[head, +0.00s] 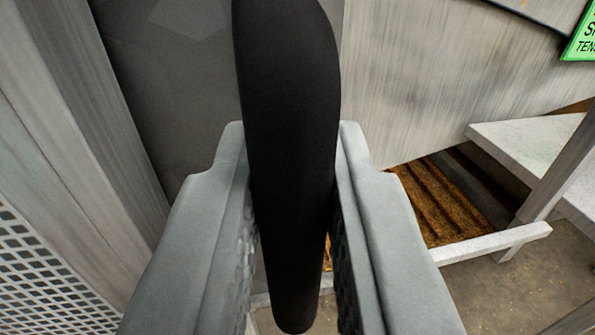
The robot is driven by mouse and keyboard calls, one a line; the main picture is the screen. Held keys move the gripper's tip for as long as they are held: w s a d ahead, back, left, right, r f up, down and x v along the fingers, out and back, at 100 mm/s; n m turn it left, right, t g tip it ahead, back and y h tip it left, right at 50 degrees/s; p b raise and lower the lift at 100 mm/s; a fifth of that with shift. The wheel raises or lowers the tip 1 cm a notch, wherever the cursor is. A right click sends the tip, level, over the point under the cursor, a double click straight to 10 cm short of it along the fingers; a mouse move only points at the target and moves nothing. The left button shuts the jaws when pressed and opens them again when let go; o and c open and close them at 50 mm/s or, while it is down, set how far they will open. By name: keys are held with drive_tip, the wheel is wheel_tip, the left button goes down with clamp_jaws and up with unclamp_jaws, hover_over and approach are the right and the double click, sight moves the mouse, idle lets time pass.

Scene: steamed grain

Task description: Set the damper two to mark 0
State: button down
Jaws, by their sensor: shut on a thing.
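A long black bar with a rounded lower end, which looks like the damper handle (290,90), runs from the top edge down the middle of the head view. My gripper (292,215) has its two grey fingers on either side of the bar and is shut on it. The bar's lower end hangs below the grip. Its upper end is out of the picture. No mark scale or number shows, so I cannot tell which mark the damper stands at.
A grey metal wall (430,80) stands behind on the right, with a green sign (582,38) at the top right corner. A ribbed brown tray (445,200) and a pale ledge (530,145) lie at right. A perforated panel (45,275) is close at lower left.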

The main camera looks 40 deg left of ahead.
drive_tip(key=c, duration=1.4)
unclamp_jaws()
drive_tip(key=shift+s+a+f, duration=0.1)
drive_tip(key=shift+s+a, duration=0.1)
drive_tip(key=shift+s, duration=0.05)
drive_tip(key=shift+c, duration=0.2)
drive_tip(key=shift+s+d, duration=0.3)
drive_tip(key=shift+d, duration=0.2)
drive_tip(key=v, duration=1.6)
drive_tip(key=shift+s, duration=0.2)
